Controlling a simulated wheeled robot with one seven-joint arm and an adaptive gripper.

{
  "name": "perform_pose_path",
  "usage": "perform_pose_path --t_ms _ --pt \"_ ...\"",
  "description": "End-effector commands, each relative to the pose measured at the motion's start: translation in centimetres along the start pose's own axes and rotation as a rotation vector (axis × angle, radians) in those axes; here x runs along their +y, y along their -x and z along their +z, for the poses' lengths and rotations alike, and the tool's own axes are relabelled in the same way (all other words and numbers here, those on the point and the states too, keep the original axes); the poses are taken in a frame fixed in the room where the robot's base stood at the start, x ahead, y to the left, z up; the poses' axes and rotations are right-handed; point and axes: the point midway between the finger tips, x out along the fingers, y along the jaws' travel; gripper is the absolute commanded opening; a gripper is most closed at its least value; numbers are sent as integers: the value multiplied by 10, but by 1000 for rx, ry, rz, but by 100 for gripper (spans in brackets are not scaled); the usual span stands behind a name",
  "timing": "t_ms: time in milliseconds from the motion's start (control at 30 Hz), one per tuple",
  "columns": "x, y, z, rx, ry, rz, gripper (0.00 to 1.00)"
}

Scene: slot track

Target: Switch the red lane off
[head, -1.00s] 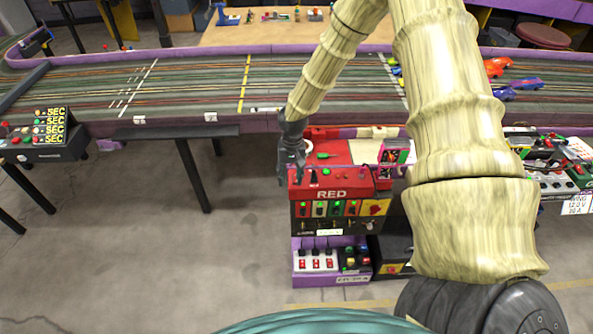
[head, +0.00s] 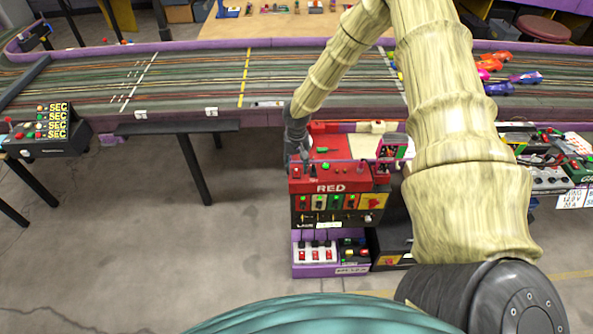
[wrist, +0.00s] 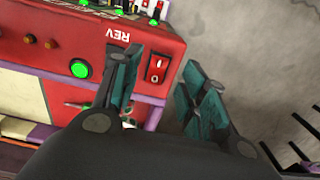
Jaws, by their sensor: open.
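The red control box (head: 336,182) labelled RED stands below the track's front edge, near the picture's middle. Its top also shows in the wrist view (wrist: 60,45), with a rocker switch (wrist: 157,69) marked with a line and a circle, set beside a REV switch (wrist: 116,55). A round green button (wrist: 79,68) glows on the same panel. My gripper (head: 297,160) is at the box's left top edge. In the wrist view my gripper (wrist: 158,95) is open and empty, its fingers either side of the rocker switch's line. I cannot tell whether a finger touches the panel.
A lower unit with several red switches (head: 317,251) sits under the box. The slot track (head: 200,85) runs behind, with several cars (head: 498,88) at right. A SEC lane unit (head: 50,130) is at left. Grey floor (head: 160,240) is open left of the box.

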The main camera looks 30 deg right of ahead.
Motion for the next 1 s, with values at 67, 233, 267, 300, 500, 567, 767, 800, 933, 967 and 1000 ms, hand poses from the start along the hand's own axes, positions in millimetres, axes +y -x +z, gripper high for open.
perform_pose_path --t_ms 67,233,267,300,500,567,767,800,933,967,1000 --pt "1 -8 1 -2 0 2 43" --pt "0 -23 0 -1 1 0 43" --pt "0 -25 0 -1 0 0 43" --pt "0 -28 0 -1 0 0 43" --pt "0 -37 0 0 1 0 43" --pt "0 -38 0 0 1 -1 43" --pt "0 -39 0 0 1 -1 43" --pt "0 -39 0 0 1 -1 43" --pt "0 -39 0 0 0 0 28" --pt "0 -39 0 0 0 0 23" --pt "0 -39 0 0 0 0 16"
